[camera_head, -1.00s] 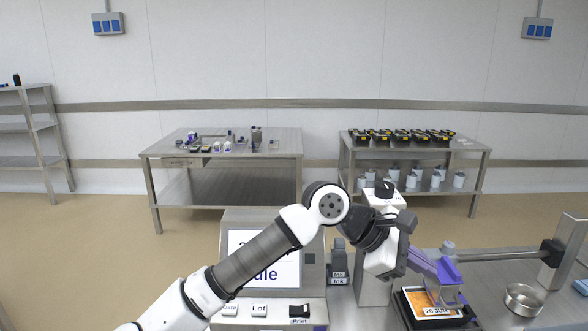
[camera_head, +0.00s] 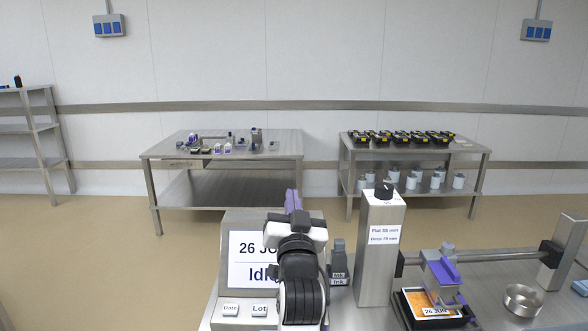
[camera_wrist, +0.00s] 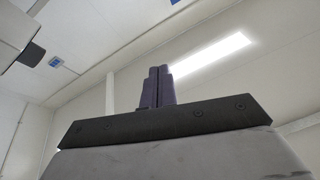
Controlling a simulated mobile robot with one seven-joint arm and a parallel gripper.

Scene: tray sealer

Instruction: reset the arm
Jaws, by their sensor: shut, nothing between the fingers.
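My arm is folded up in front of the grey machine with the screen (camera_head: 246,268), hiding part of the screen and its lower right side. My gripper (camera_head: 292,196) points upward above the machine, with purple fingers. In the wrist view the two dark purple fingers (camera_wrist: 158,84) stand close together, shut and empty, against the white wall and ceiling. My gripper touches nothing and is apart from the tray and the post.
Right of my arm stand ink bottles (camera_head: 338,262) and a steel post (camera_head: 379,250) with a black knob. Farther right are a purple stamping head (camera_head: 441,272), a black tray (camera_head: 408,312) with a label marked 26 JUN, and a round steel bowl (camera_head: 522,299). Two tables stand behind.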

